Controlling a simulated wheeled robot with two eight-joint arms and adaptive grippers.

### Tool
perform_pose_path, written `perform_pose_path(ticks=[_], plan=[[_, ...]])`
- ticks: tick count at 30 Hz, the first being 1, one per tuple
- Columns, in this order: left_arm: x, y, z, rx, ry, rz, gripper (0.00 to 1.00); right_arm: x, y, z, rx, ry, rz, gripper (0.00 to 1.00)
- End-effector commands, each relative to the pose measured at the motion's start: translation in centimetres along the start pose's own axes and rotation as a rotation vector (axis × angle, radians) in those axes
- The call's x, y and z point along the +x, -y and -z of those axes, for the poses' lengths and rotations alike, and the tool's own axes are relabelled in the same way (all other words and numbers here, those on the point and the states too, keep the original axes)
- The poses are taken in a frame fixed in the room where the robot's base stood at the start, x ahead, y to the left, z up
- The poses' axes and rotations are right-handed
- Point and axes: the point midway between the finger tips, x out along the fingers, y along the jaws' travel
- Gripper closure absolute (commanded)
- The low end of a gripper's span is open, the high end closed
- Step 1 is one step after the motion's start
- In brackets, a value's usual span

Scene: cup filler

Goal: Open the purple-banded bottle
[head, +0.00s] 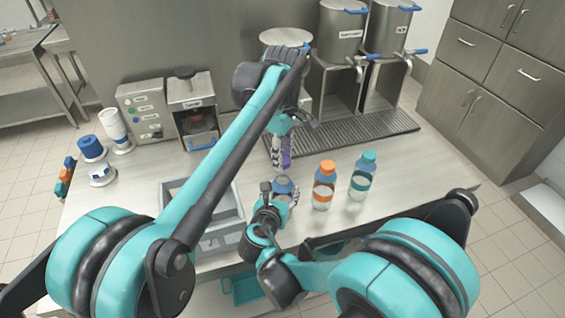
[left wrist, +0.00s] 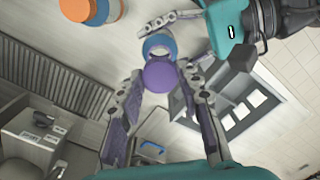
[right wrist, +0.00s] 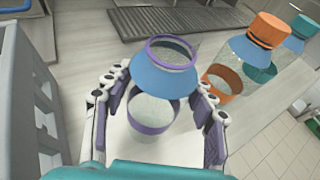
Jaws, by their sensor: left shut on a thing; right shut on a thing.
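The purple-banded bottle (right wrist: 152,110) stands upright in the right wrist view, with a blue shoulder, a purple neck ring and an open mouth. My right gripper (right wrist: 157,106) is shut around its body, one finger on each side. It also shows in the head view (head: 283,186). The round purple cap (left wrist: 160,76) is off the bottle, between the fingertips of my left gripper (left wrist: 161,73), which is shut on it. In the head view my left gripper (head: 280,162) points down above the bottle. The cap cannot be told apart from the finger pads there.
An orange-capped bottle (head: 324,186) and a teal-capped bottle (head: 363,176) stand to the right. A grey divided crate (head: 225,238) is to the left. A drip grate (head: 355,138) and steel tanks (head: 338,35) are behind. Counter is bare between the bottles and the grate.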

Motion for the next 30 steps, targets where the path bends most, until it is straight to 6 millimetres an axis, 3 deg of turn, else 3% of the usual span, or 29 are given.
perform_pose_path(ticks=[8, 9, 11, 12, 23, 30], plan=[[-0.6, 0.0, 0.0, 0.0, 0.0, 0.0, 1.0, 0.0, 0.0, 0.0, 0.0, -0.001, 0.0, 1.0], [-0.5, 0.0, 0.0, 0.0, 0.0, 0.0, 1.0, 0.0, 0.0, 0.0, 0.0, -0.001, 0.0, 0.39], [-0.5, 0.0, 0.0, 0.0, 0.0, 0.0, 1.0, 0.0, 0.0, 0.0, 0.0, -0.001, 0.0, 0.23], [-0.5, 0.0, 0.0, 0.0, 0.0, 0.0, 1.0, 0.0, 0.0, 0.0, 0.0, 0.0, 0.0, 0.2], [-0.5, 0.0, 0.0, 0.0, 0.0, 0.0, 1.0, -0.4, 0.0, 0.0, 0.0, 0.0, -0.001, 0.2], [-0.5, 0.0, 0.0, 0.0, 0.0, 0.0, 1.0, -4.5, -0.1, 0.0, -0.002, -0.001, -0.005, 0.2]])
